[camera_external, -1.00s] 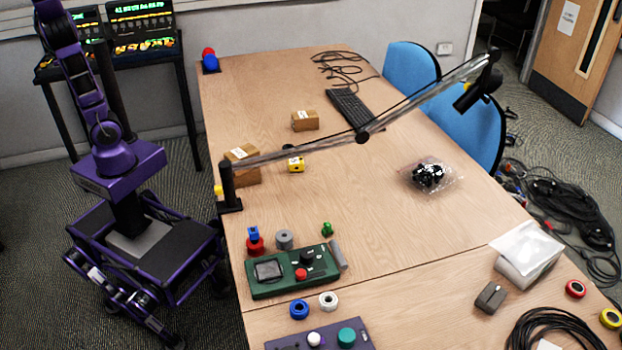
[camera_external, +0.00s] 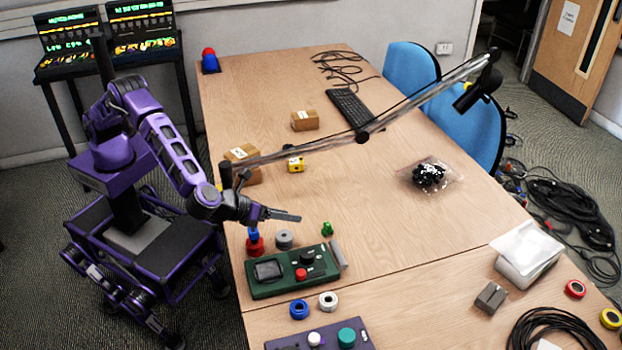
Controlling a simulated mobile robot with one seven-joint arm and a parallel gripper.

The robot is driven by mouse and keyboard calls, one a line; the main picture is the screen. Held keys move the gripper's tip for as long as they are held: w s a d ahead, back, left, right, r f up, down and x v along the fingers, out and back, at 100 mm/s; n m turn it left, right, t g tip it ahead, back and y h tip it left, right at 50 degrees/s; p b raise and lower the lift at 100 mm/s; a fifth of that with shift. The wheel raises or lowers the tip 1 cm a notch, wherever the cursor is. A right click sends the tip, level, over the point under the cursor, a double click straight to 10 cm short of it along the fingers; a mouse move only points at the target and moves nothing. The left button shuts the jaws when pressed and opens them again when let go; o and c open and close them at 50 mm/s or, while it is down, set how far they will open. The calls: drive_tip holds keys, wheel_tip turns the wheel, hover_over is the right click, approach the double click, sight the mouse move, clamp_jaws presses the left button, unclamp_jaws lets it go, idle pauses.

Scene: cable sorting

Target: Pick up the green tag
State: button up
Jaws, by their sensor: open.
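The green tag (camera_external: 327,229) is a small green piece standing on the wooden table, just behind the green control box and right of the grey tape roll. My gripper (camera_external: 290,215) is stretched out over the table's left edge, to the left of the green tag and apart from it. Its fingers point right, above the blue and grey pieces. It is open with nothing seen between the fingers. The small size of the tag hides its exact shape.
A grey roll (camera_external: 284,239), a red roll (camera_external: 255,247) and the green control box (camera_external: 293,272) lie close by. The lamp arm (camera_external: 310,151) crosses above the table behind the gripper. The table middle (camera_external: 380,210) is clear.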

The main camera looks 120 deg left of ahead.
drive_tip(key=s+f+m+y, duration=0.2)
drive_tip(key=s+f+m, duration=0.25)
drive_tip(key=f, duration=0.45)
approach(325, 225)
drive_tip(key=shift+w+a+f+b, duration=0.2)
drive_tip(key=shift+w+a+f, duration=0.15)
drive_tip(key=shift+f, duration=0.2)
drive_tip(key=shift+w+a+f+b, duration=0.2)
drive_tip(key=shift+a+f, duration=0.2)
drive_tip(key=shift+f, duration=0.15)
drive_tip(key=shift+r+x, duration=0.25)
drive_tip(key=shift+x, duration=1.15)
drive_tip(key=shift+r+x, duration=0.25)
drive_tip(key=shift+x, duration=1.15)
drive_tip(key=shift+w+a, duration=0.15)
clamp_jaws()
